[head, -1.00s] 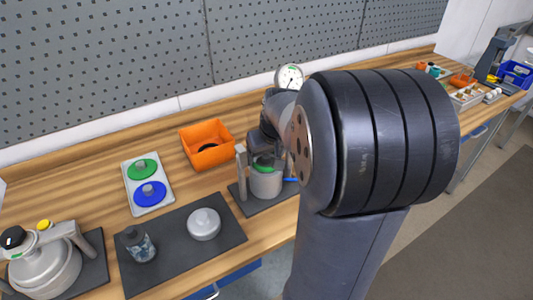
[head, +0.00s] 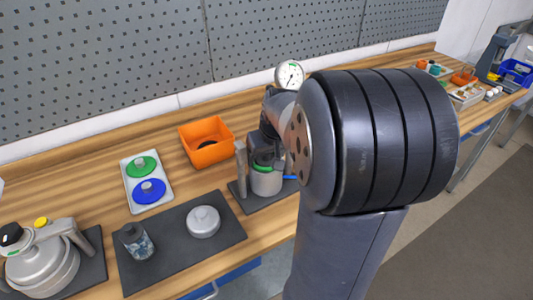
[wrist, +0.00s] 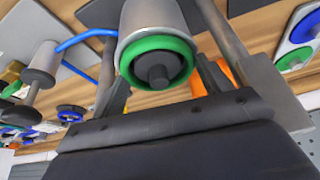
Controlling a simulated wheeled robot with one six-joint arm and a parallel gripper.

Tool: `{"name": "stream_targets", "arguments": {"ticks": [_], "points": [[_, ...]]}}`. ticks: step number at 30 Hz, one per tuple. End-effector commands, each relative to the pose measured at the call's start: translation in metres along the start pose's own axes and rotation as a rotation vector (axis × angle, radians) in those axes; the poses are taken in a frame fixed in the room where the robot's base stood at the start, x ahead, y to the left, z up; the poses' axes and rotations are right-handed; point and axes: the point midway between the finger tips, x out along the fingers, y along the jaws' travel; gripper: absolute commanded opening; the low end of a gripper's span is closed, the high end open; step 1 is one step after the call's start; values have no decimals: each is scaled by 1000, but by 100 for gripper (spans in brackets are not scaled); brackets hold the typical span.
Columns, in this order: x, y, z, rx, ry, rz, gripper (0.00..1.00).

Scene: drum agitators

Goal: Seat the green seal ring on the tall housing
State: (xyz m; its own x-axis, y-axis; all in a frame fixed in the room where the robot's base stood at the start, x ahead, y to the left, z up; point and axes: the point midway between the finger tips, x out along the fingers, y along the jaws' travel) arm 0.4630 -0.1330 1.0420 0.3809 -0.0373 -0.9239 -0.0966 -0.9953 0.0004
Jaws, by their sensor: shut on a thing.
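The tall housing is a light grey upright cylinder (head: 266,184) on a dark mat in the head view. It also shows in the wrist view (wrist: 150,14), with a dark shaft in its middle. The green seal ring (wrist: 128,64) is at its top end, around the shaft; it also shows as a green band in the head view (head: 262,168). My gripper (wrist: 160,65) is shut on the ring, with a finger on each side. Whether the ring is fully down on the housing I cannot tell. My arm hides much of this in the head view.
A grey upright post (head: 241,165) stands close beside the housing. A blue hose (wrist: 85,38) runs from it. An orange bin (head: 207,154) and a tray (head: 133,197) with green and blue knobbed discs stand left. A silver cap (head: 203,222) and jar (head: 139,243) are on the front mat.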

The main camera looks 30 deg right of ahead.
Motion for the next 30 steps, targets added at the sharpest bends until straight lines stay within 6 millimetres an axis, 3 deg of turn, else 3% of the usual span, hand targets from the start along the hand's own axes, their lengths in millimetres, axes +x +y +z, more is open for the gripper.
{"name": "stream_targets", "arguments": {"ticks": [26,27,30], "points": [[3,0,1,0,0,0,52],[3,0,1,0,0,0,76],[3,0,1,0,-1,0,84]]}}
